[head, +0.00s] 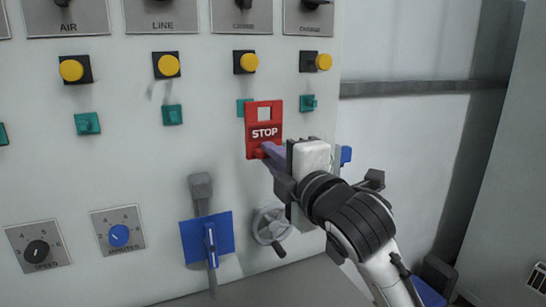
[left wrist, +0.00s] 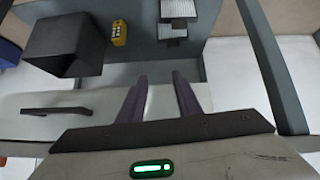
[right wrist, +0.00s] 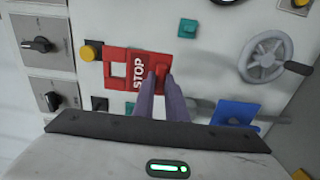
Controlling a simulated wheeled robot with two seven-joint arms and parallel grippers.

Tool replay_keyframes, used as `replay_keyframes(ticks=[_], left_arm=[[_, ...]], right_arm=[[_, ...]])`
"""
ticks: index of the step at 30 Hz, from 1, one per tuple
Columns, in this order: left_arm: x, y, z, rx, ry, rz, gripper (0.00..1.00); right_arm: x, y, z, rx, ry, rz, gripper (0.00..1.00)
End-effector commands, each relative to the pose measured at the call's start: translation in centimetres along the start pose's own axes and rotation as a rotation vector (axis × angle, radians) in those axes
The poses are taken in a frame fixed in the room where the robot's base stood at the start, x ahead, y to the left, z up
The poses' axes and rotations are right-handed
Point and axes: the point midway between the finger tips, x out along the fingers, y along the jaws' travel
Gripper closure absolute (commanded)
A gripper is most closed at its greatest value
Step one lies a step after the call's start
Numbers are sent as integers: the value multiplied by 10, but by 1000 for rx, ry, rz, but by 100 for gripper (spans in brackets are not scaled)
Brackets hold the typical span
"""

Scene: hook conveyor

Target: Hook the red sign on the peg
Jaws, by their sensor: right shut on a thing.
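The red STOP sign (head: 264,145) is upright in front of the white panel, with a square hole in its upper part. My right gripper (head: 268,151) is shut on the sign's lower part. The right wrist view also shows the sign (right wrist: 137,62) between the fingertips (right wrist: 158,80). A teal peg (head: 241,106) is partly hidden behind the sign's upper left edge. Whether the sign touches it, I cannot tell. Other teal pegs (head: 308,103) line the same row. My left gripper (left wrist: 160,78) is open and empty, away from the panel.
Yellow buttons (head: 246,62) sit above the pegs. A blue plate with a lever (head: 207,238) and a handwheel (head: 270,224) are below. Dials (head: 119,235) are at the lower left. The left wrist view shows a dark open box (left wrist: 65,45) and a yellow control box (left wrist: 119,32).

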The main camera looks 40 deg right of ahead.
Motion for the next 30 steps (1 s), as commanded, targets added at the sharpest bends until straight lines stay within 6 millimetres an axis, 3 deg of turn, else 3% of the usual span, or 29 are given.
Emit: replay_keyframes(ticks=[30], left_arm=[[0, -1, -1, 0, 2, -1, 69]], right_arm=[[54, -3, 1, 1, -3, -1, 100]])
